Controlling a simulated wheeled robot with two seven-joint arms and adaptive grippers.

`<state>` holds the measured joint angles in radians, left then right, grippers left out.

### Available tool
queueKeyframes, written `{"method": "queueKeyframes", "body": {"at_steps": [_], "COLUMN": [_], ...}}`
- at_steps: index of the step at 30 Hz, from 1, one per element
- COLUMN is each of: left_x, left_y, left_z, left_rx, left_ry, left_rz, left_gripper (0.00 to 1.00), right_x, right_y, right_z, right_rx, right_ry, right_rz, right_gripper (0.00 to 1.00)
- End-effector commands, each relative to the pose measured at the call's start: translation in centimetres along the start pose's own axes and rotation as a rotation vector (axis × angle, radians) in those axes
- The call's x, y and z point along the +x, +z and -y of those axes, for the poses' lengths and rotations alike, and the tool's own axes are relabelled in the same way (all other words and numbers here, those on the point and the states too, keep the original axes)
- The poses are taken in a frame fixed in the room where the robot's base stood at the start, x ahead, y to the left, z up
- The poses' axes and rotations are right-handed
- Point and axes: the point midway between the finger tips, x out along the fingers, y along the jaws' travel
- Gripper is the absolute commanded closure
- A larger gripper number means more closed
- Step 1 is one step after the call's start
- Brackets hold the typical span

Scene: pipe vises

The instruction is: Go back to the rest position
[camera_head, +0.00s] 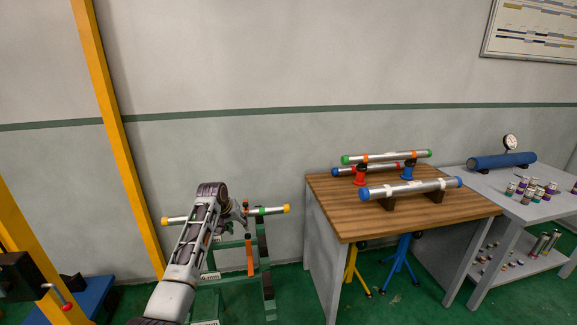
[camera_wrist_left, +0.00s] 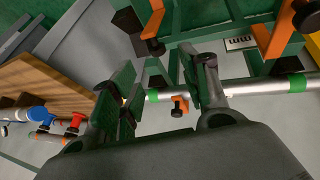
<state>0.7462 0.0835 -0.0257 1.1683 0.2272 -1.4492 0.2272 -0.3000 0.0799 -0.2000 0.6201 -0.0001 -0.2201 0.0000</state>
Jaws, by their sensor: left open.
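Orange vise handles (camera_head: 249,255) stick out of the stand. My right gripper is not in view.
A wooden-topped table (camera_head: 345,210) on the right holds several pipes, including a blue-ended one (camera_head: 410,188) on dark blocks. A grey bench (camera_head: 500,185) beyond it carries a blue cylinder (camera_head: 500,161) and small parts. Yellow posts (camera_head: 118,140) stand at left.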

Motion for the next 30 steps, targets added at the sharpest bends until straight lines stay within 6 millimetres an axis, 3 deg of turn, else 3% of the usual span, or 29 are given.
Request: {"method": "queueKeyframes", "body": {"at_steps": [8,19,30], "left_x": [1.3,2.7,2.8], "left_y": [3.6,10.7,18.0], "left_z": [1.1,2.8,4.2], "left_rx": [0.033,0.1,0.165], "left_ry": [-0.023,-0.061,-0.091], "left_rz": [0.011,0.031,0.051], "left_gripper": [0.54,0.54,0.54], "right_x": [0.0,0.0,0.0], "right_y": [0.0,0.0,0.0], "right_z": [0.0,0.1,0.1], "right_rx": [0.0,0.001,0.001], "right_ry": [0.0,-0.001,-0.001], "right_rz": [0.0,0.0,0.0], "right_gripper": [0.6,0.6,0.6]}}
